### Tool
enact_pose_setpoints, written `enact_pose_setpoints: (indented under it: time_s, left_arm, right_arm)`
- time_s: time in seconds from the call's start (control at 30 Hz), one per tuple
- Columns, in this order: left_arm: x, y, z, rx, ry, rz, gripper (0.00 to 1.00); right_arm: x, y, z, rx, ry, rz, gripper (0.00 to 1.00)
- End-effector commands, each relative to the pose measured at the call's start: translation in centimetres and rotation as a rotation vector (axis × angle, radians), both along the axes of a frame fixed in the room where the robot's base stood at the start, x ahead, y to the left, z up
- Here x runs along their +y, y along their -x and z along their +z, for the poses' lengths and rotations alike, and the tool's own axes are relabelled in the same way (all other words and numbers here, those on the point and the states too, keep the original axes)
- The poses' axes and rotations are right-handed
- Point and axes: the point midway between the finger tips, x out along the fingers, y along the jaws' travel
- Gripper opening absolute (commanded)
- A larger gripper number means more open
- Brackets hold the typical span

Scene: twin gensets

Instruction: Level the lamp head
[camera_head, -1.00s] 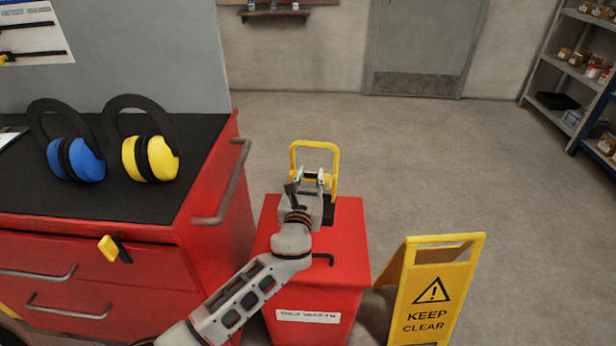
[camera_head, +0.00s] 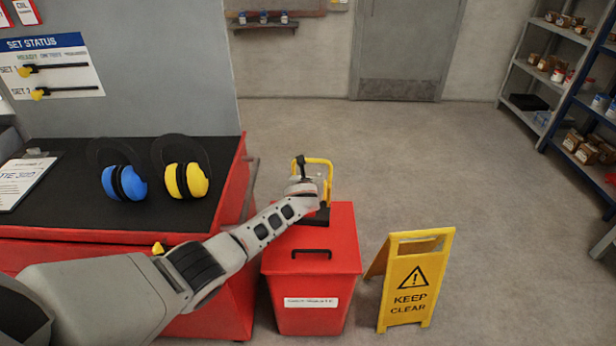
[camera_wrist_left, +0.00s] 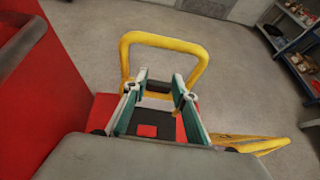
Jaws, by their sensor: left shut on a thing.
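The work lamp has a yellow tubular frame (camera_head: 328,168) and a dark base, standing on the lid of a red bin. Its yellow frame rises upright in the left wrist view (camera_wrist_left: 165,40). My left gripper (camera_head: 312,181) is at the lamp, inside the frame, and shut on the lamp head. In the left wrist view, my left fingers (camera_wrist_left: 160,84) have teal pads and a dark part shows between them. The lamp head is mostly hidden by my gripper, so its tilt cannot be told. My right gripper is not in view.
The red bin (camera_head: 312,264) stands beside a red cabinet with a black top (camera_head: 70,215). Blue ear defenders (camera_head: 124,183) and yellow ear defenders (camera_head: 186,180) lie on that top. A yellow "KEEP CLEAR" sign (camera_head: 410,290) stands right of the bin. The floor behind is free.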

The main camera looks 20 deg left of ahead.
Motion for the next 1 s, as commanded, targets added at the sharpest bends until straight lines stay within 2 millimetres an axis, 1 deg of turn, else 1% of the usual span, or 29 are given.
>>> enact_pose_setpoints:
  time_s: [0.03,0.1,0.33,0.63,1.0]
  left_arm:
    - [0.1,-0.2,0.6,0.017,0.003,0.001,0.00]
    - [0.1,-0.4,0.6,0.041,0.006,0.001,0.00]
    - [0.1,-0.8,0.5,0.101,0.018,0.001,0.00]
    - [0.1,-1.0,0.4,0.142,0.025,0.000,0.00]
    - [0.1,-1.0,0.3,0.148,0.028,-0.001,0.00]
  right_arm:
    - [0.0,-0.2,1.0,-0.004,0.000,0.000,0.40]
    - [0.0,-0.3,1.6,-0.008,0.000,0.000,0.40]
    - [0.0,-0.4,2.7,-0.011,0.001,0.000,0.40]
    - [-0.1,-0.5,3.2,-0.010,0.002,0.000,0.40]
    - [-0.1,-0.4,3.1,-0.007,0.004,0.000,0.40]
